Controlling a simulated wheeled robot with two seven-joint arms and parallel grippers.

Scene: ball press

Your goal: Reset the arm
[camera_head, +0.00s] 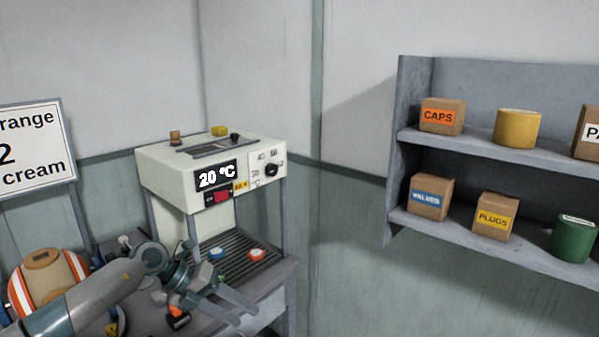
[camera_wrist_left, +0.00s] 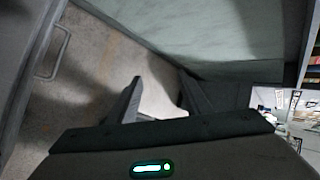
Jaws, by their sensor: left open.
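My left arm comes in from the lower left in the head view. Its gripper (camera_head: 240,306) is in front of the grated bench under the press machine, with two fingers apart. In the left wrist view my left gripper (camera_wrist_left: 160,95) is open, with nothing between its fingers and bare floor beyond. The cream press machine (camera_head: 160,162) reads "20 °C" and has a dial and a red switch. Its grate (camera_head: 238,262) holds a blue-and-white disc (camera_head: 217,254) and a red-and-white disc (camera_head: 256,254). My right gripper is not in view.
An orange-and-white striped ball (camera_head: 45,275) sits at the lower left, partly behind my arm. A sign (camera_head: 35,145) stands above it. A grey wall shelf (camera_head: 470,150) at the right holds boxes and cans. The wall between machine and shelf is bare.

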